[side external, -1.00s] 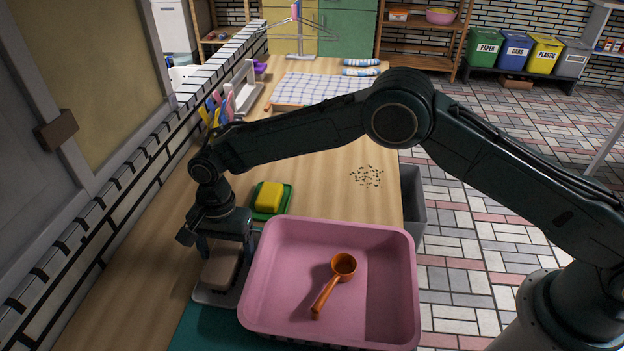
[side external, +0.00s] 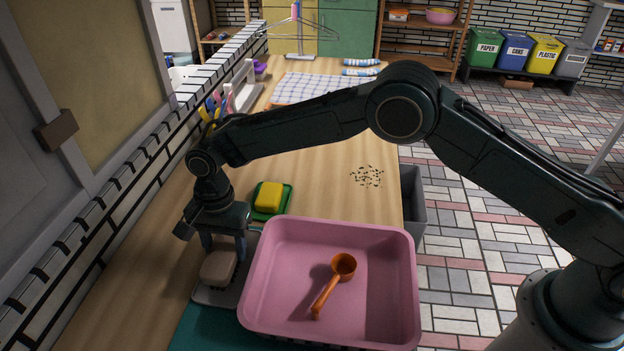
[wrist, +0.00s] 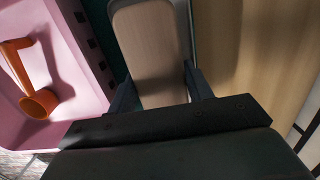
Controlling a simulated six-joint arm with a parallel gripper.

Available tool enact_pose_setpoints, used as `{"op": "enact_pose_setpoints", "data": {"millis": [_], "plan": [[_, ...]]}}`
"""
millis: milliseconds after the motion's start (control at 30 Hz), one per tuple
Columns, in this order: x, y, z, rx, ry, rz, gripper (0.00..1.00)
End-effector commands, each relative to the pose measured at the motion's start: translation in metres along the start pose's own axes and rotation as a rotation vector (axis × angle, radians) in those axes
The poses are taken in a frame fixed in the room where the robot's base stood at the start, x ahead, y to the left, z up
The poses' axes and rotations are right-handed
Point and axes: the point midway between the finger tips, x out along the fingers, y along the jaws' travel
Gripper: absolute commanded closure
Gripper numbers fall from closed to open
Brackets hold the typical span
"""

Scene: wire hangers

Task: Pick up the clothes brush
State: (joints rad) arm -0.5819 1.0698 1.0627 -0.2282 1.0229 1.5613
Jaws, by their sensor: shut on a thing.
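The clothes brush (side external: 218,267), a pale wooden block with rounded ends, is at the lower left of the side view, over a grey tray (side external: 212,296). Its wooden back (wrist: 150,45) fills the top middle of the wrist view. My gripper (side external: 224,250) points down with one finger on each side of the brush, shut on it. The fingers also show on both sides of the brush in the wrist view (wrist: 161,90). The underside of the brush is hidden, and I cannot tell whether it is clear of the tray.
A pink basin (side external: 388,290) holding an orange scoop (side external: 333,283) stands close to the right of my gripper. A yellow sponge (side external: 269,195) on a green dish (side external: 284,205) is just behind. The tiled wall is close on the left. Dark bits (side external: 367,176) lie on the open counter.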

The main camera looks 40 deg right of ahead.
Motion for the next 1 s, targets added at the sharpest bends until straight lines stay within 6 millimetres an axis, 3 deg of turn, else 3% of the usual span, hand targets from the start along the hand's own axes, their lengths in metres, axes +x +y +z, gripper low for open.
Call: {"op": "enact_pose_setpoints", "data": {"millis": [500,700,1000], "plan": [[-0.073,-0.001,0.008,0.001,0.000,-0.004,0.74],[-0.085,0.000,0.010,0.000,0.000,-0.003,0.74],[-0.086,0.000,0.010,0.000,0.000,-0.002,0.74]]}}
